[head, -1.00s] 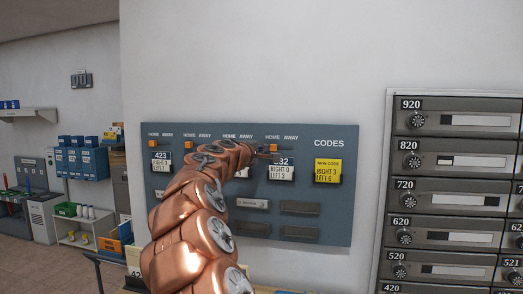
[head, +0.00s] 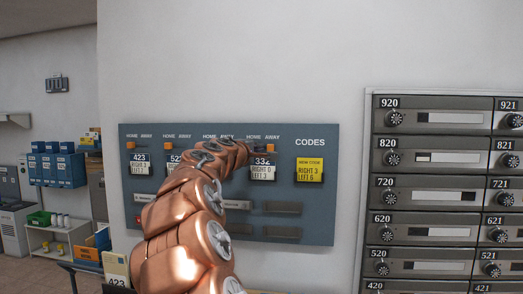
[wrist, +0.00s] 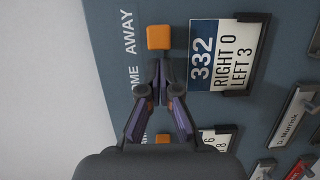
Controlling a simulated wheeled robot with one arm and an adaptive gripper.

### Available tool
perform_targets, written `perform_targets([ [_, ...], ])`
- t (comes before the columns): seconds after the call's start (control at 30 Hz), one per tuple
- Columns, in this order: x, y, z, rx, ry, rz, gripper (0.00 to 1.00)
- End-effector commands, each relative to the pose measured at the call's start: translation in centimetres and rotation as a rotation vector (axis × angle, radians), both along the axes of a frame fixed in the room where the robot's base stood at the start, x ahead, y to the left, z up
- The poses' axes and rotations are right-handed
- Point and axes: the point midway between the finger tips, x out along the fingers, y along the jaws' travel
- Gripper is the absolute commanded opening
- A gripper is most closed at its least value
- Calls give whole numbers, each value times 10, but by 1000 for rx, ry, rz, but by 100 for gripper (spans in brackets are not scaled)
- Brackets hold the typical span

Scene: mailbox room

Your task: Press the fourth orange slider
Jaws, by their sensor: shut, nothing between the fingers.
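The fourth orange slider (wrist: 158,37) is a small orange block on the blue-grey panel. In the wrist view it sits beside the word AWAY, and in the head view it shows as a small orange spot (head: 271,148) under the right-hand label. My gripper (wrist: 160,64) is shut and empty, its tips on the HOME side of this slider. The tips are very near or touching it; I cannot tell which. Another orange slider (wrist: 163,138) shows below the fingers. Two more, the first (head: 130,145) and second (head: 168,143), show at left in the head view. My arm hides the third there.
The panel (head: 320,225) carries a card reading 332 (wrist: 222,52), a yellow code card (head: 310,170) and several dark holders (head: 283,208). Numbered mailboxes (head: 435,155) stand to the right. Shelves with blue boxes (head: 57,168) are at the far left.

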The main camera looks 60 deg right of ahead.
Motion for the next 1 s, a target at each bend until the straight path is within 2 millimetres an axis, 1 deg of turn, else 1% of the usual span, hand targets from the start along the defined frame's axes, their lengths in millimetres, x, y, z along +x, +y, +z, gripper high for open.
perform_targets([
  [0.03,9,5,0,-1,1,8,0],
  [0.13,23,14,0,-2,2,15,0],
  [0.4,11,46,-1,-4,1,3,0],
  [0.6,7,77,-1,-5,0,4,0],
  [0.73,6,93,-1,-4,2,5,0],
  [0.83,5,102,0,-4,1,5,0],
  [1.0,4,109,1,-4,1,5,0],
])
